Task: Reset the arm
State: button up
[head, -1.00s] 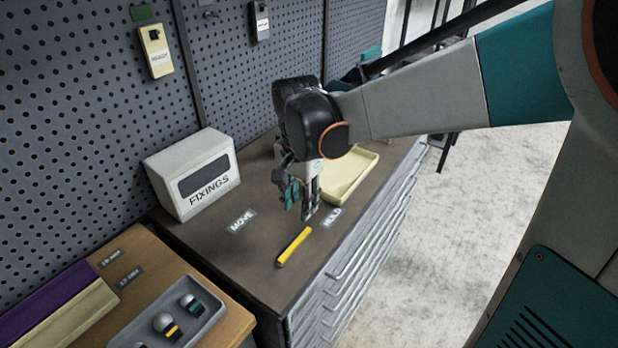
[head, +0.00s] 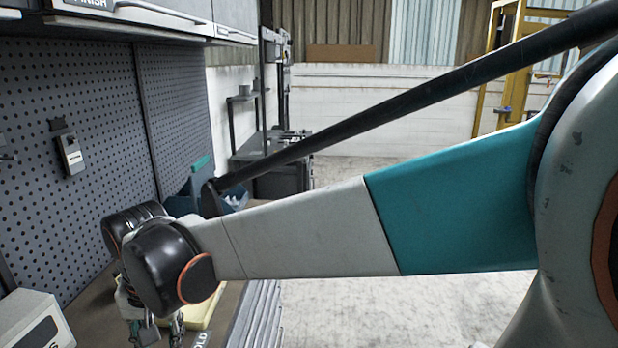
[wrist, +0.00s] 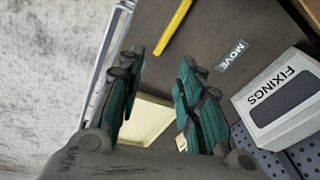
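My gripper (wrist: 158,72) shows in the wrist view with its two teal fingers apart and nothing between them. It hangs over the dark bench top (wrist: 205,35). In the head view my gripper (head: 158,330) is at the bottom left edge, partly cut off below my wrist joint. My arm reaches across the head view from the right.
A yellow stick (wrist: 173,28) lies on the bench beyond the fingertips. A MOVE label (wrist: 232,55), a white FIXINGS box (wrist: 282,98) and a pale yellow tray (wrist: 147,122) are also there. A pegboard (head: 70,140) stands behind the bench. Open floor lies right.

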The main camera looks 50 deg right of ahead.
jog(key=s+d+r+n+t, duration=0.1)
jog(key=s+n+t, duration=0.4)
jog(key=s+n, duration=0.3)
jog(key=shift+s+d+r, duration=0.2)
jog(key=shift+s+r, duration=0.15)
jog(key=shift+s, duration=0.25)
dwell(1.5)
